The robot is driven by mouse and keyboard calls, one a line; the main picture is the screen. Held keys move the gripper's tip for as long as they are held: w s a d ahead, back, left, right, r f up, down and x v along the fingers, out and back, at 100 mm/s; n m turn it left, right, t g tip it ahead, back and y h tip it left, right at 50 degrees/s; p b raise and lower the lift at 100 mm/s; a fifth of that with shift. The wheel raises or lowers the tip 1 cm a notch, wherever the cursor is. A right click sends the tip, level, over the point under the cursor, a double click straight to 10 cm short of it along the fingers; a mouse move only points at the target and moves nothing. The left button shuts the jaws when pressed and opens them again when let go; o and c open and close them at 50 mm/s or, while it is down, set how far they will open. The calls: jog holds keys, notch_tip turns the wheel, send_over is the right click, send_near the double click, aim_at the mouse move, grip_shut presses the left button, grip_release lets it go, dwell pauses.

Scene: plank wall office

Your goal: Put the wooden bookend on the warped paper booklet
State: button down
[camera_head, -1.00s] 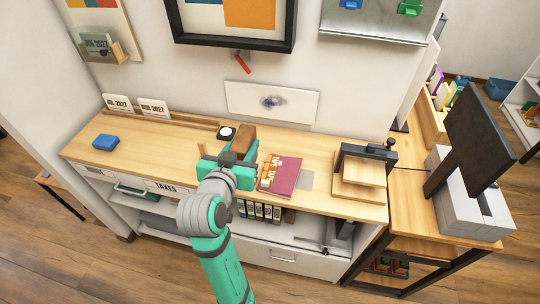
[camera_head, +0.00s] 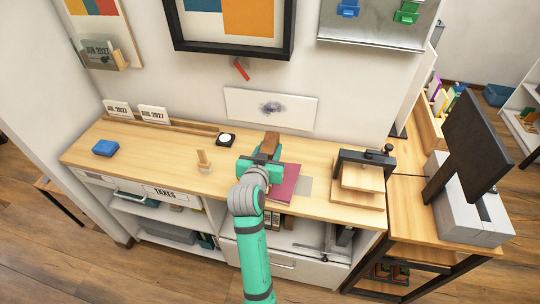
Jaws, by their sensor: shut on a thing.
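My gripper (camera_head: 264,158) is shut on the brown wooden bookend (camera_head: 271,141), whose upper part shows beyond the jaws. The warped paper booklet (camera_head: 287,184) has a dark red cover and lies on the long wooden counter. My gripper and arm overlap the booklet's left part in the picture and hide it. The bookend's lower end is hidden, so I cannot tell whether it touches the booklet or is above it.
A small light wooden stand (camera_head: 204,161) is on the counter left of my gripper. A round black-and-white item (camera_head: 226,139) lies behind. A wooden press with a black frame (camera_head: 362,176) stands right. A blue block (camera_head: 105,148) sits far left. A grey patch (camera_head: 305,185) borders the booklet.

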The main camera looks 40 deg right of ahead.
jog(key=shift+f, duration=1.4)
jog(key=shift+f, duration=0.15)
jog(key=c, duration=1.2)
grip_release()
jog(key=shift+f, duration=0.1)
jog(key=shift+o, duration=0.2)
